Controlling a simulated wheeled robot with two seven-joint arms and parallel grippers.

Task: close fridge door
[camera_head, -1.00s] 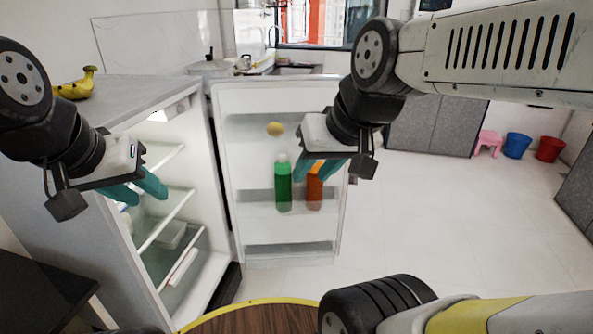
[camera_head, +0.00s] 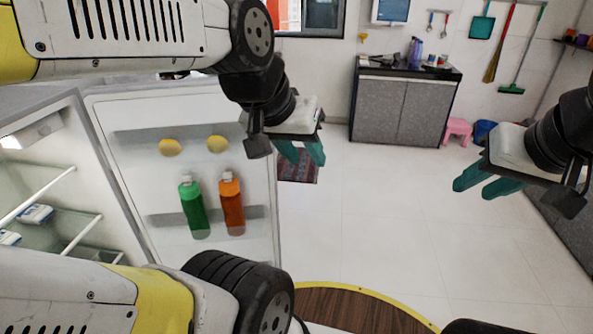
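The white fridge door (camera_head: 165,240) stands wide open at left. Its shelves hold a green bottle (camera_head: 194,210), an orange bottle (camera_head: 232,208) and two yellow round items (camera_head: 170,147). The lit fridge interior (camera_head: 50,195) shows at the far left, partly hidden by my arm. My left gripper (camera_head: 303,154) is open and empty, its teal fingers just right of the door's free upper edge in the picture; I cannot tell whether it touches the door. My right gripper (camera_head: 486,186) is open and empty over the floor at right, well away from the door.
A grey cabinet (camera_head: 405,108) stands at the back wall, with a pink stool (camera_head: 457,130) and a blue bucket (camera_head: 483,131) to its right. A dark patterned mat (camera_head: 298,168) lies behind the door. The white tiled floor (camera_head: 390,220) is open in the middle.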

